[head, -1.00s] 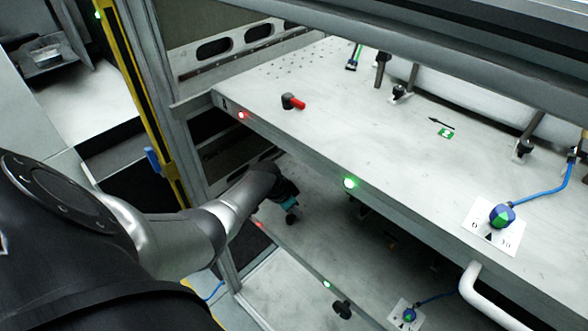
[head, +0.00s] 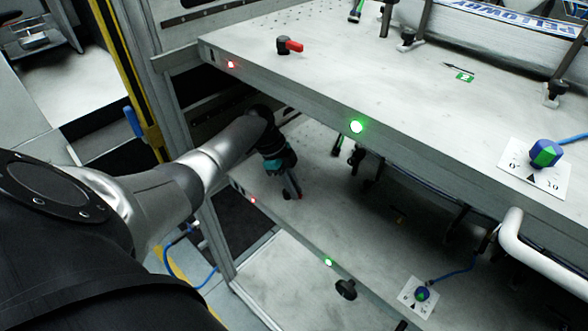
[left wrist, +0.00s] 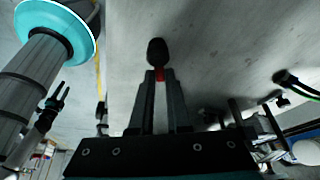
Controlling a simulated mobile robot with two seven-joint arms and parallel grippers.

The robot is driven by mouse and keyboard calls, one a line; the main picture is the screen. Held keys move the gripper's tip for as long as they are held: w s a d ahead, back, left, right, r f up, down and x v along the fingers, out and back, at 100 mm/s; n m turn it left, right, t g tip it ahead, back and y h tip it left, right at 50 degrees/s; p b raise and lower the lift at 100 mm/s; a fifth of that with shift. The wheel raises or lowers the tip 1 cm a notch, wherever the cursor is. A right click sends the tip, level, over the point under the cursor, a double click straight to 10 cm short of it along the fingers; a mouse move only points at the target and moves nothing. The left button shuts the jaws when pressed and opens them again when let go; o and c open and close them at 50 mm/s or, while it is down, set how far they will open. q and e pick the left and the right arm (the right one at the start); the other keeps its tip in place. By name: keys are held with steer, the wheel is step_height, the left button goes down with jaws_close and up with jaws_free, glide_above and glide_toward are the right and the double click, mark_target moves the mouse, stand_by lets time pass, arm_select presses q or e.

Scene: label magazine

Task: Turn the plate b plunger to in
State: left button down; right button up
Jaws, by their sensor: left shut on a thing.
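My left gripper (head: 296,192) reaches under the upper plate, down to the left front part of the lower plate (head: 345,213). In the left wrist view its two dark fingers (left wrist: 160,78) are shut on a plunger's red handle. The plunger's black rounded body (left wrist: 157,52) stands just beyond the fingertips. In the head view the fingers hide most of this plunger. A similar plunger with a black body and red handle (head: 288,46) stands on the upper plate (head: 330,75), free of any gripper. I cannot read which plate is b. My right gripper is not in view.
The upper plate's front edge overhangs my left arm. Red and green lights (head: 356,126) sit along the plate edges. Blue-green dials stand on both plates, one on the upper (head: 546,153), one on the lower (head: 421,294). A white handle (head: 508,236) juts out at right.

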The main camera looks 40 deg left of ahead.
arm_select(q)
steer(key=shift+s+f+m+g+b, duration=0.15)
steer(key=shift+m+g+b, duration=0.3)
steer(key=shift+m+b, duration=0.55)
steer(key=shift+s+r+m+g+b, duration=0.1)
steer(key=shift+s+m+g+b, duration=0.25)
steer(key=shift+m+b, duration=0.65)
steer(key=shift+w+m, duration=0.1)
steer(key=shift+m, duration=0.3)
steer(key=c, duration=0.9)
jaws_free()
